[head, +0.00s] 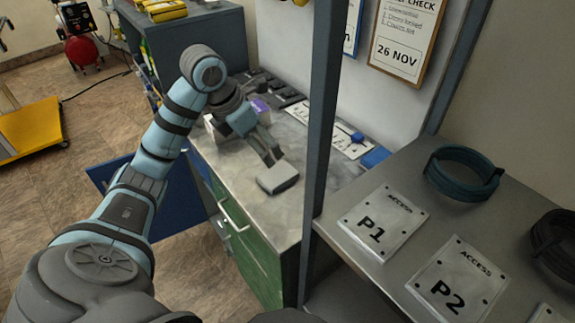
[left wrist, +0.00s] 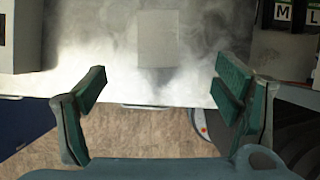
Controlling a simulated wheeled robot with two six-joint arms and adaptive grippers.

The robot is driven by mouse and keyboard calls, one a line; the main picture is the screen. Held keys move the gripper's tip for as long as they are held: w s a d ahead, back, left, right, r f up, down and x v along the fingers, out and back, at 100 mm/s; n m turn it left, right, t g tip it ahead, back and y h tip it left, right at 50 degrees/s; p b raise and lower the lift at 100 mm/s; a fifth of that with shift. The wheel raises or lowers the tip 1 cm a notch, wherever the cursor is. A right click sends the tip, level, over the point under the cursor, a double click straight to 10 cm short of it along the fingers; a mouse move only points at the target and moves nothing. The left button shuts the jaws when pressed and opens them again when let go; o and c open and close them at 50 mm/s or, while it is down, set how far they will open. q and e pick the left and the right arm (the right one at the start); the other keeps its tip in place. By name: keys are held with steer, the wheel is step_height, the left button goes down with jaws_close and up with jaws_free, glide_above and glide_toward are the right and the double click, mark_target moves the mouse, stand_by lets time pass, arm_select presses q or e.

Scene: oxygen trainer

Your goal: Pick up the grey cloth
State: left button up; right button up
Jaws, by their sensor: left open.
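The grey cloth (head: 278,179) is a small pale grey folded rectangle lying on the grey countertop (head: 240,182) near its front. It also shows in the left wrist view (left wrist: 158,40), centred between the fingers and beyond their tips. My left gripper (head: 268,152) is just behind the cloth in the head view. In the left wrist view its two green-padded fingers (left wrist: 160,88) are spread wide with nothing between them. The gap in height between fingers and cloth is hard to tell. My right gripper is not in view.
A dark upright post (head: 322,120) stands right of the counter. Beyond it is a shelf with plates P1 (head: 383,222) and P2 (head: 456,281) and a coiled blue hose (head: 462,174). An open blue door (head: 165,200) and a green drawer (head: 245,240) are below the counter.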

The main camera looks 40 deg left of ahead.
arm_select(q)
steer(key=b, duration=0.5)
glide_toward(277, 175)
steer(key=shift+d+f, duration=0.15)
steer(key=shift+f, duration=0.4)
steer(key=shift+d+f, duration=0.15)
steer(key=shift+f, duration=0.45)
steer(key=x, duration=0.4)
steer(key=w+x, duration=0.1)
steer(key=x, duration=0.1)
steer(key=shift+w+a+f, duration=0.1)
steer(key=shift+w+a, duration=0.05)
steer(key=shift+a, duration=0.15)
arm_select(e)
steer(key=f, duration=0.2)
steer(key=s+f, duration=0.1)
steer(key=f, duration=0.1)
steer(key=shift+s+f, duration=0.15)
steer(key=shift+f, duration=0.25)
arm_select(q)
steer(key=shift+f, duration=0.25)
steer(key=c, duration=1.1)
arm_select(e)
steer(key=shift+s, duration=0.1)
